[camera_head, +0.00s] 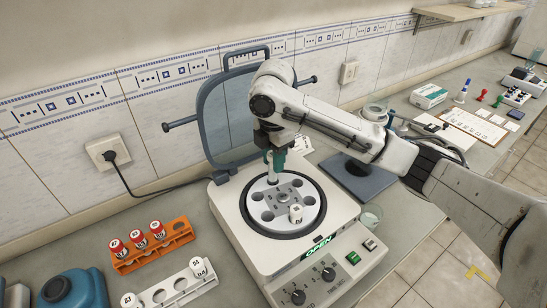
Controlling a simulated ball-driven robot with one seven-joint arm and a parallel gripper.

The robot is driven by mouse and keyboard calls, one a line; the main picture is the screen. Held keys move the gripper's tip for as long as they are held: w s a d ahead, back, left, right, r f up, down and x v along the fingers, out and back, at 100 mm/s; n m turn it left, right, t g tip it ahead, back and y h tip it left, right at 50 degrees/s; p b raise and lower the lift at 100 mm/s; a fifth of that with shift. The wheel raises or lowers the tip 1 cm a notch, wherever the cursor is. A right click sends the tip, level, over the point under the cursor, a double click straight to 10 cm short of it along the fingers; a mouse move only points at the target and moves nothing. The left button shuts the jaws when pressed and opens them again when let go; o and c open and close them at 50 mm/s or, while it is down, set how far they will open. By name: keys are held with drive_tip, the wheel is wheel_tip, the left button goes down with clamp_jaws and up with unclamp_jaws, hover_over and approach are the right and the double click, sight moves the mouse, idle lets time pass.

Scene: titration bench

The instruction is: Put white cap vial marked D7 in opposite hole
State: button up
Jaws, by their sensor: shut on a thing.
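My gripper (274,160) is over the far side of the rotor (283,199) of the open centrifuge (222,207). It is shut on a white vial (272,178), which is upright at the rotor's far edge. I cannot tell how deep the vial sits in a hole there, and its mark cannot be read. Another white cap vial (296,214) sits in a hole on the near side of the rotor, roughly across from the held one. Its mark is too small to read. Other rotor holes show dark and empty.
The grey lid (213,118) stands raised behind the rotor. An orange rack (152,254) with red cap vials and a white rack (172,290) with white cap vials stand at left. A glass beaker (371,215) is right of the centrifuge, near a dark plate (357,181).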

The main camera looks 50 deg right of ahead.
drive_tip(key=shift+f, duration=0.15)
idle(0.3)
drive_tip(key=shift+f+b, duration=1.5)
drive_tip(key=shift+f, duration=0.75)
drive_tip(key=o, duration=1.1)
drive_tip(key=shift+r+p, duration=3.1)
drive_tip(key=shift+r, duration=0.45)
